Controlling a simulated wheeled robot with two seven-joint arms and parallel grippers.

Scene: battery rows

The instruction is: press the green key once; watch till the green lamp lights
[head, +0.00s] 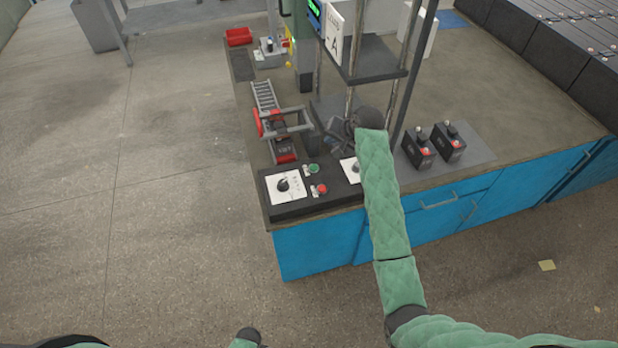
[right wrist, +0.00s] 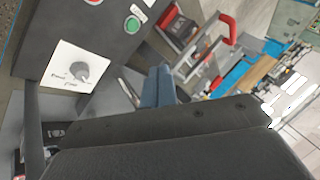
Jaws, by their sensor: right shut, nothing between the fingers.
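The green key (head: 314,169) is a round green button on the dark control panel (head: 318,203) at the bench's near left corner. It also shows in the right wrist view (right wrist: 133,24), with a white label beside it. My right gripper (head: 325,143) is just behind the panel and above the bench, apart from the key, beyond it and a little to the right. In the right wrist view its blue-grey fingers (right wrist: 158,86) are shut and empty. I cannot pick out the green lamp for certain. My left gripper is out of view.
A red key (head: 321,189) sits near the green one, with a dial on a white plate (head: 285,187) at left. A small ladder-like conveyor (head: 265,97) and red-ended frame stand behind. Posts carry a shelf (head: 370,60). Two black boxes (head: 418,146) stand at right.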

